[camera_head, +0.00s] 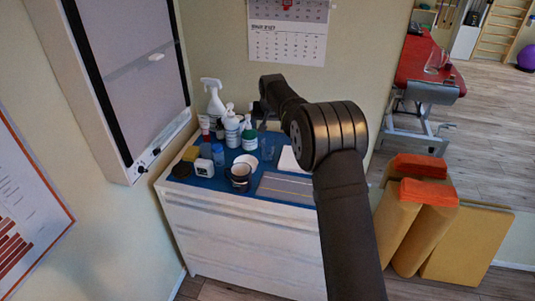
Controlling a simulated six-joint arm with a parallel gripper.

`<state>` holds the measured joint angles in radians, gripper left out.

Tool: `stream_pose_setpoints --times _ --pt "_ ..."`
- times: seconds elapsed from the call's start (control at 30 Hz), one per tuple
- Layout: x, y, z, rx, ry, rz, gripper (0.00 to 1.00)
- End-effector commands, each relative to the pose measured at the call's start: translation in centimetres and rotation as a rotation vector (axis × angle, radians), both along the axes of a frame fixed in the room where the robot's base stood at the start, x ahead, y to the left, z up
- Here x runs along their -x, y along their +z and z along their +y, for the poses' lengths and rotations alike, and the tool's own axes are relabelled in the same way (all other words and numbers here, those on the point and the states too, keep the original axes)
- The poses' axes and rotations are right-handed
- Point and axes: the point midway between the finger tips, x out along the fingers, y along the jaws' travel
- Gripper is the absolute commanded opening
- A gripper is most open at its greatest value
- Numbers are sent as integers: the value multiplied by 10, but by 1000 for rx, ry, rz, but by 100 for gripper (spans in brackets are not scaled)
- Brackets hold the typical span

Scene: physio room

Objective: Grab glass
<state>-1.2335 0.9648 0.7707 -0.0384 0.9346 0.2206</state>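A clear glass (267,149) appears to stand on the blue top of the white cabinet, right of the pump bottles; its outline is faint. My arm reaches up from the bottom and bends over the right side of the cabinet. The dark end of my arm, where my gripper (261,113) seems to be, is above the back of the cabinet, behind the glass in the picture. Its fingers cannot be made out, and I cannot tell whether it holds anything.
A wall lightbox (130,75) stands left. Yellow cushions (405,215) lean right.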

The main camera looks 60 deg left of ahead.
Motion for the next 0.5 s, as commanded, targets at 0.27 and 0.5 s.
stream_pose_setpoints --times 0.27,0.5 --pt "-5 15 1 74 -30 26 85" --pt "-12 -25 16 78 -30 27 85"
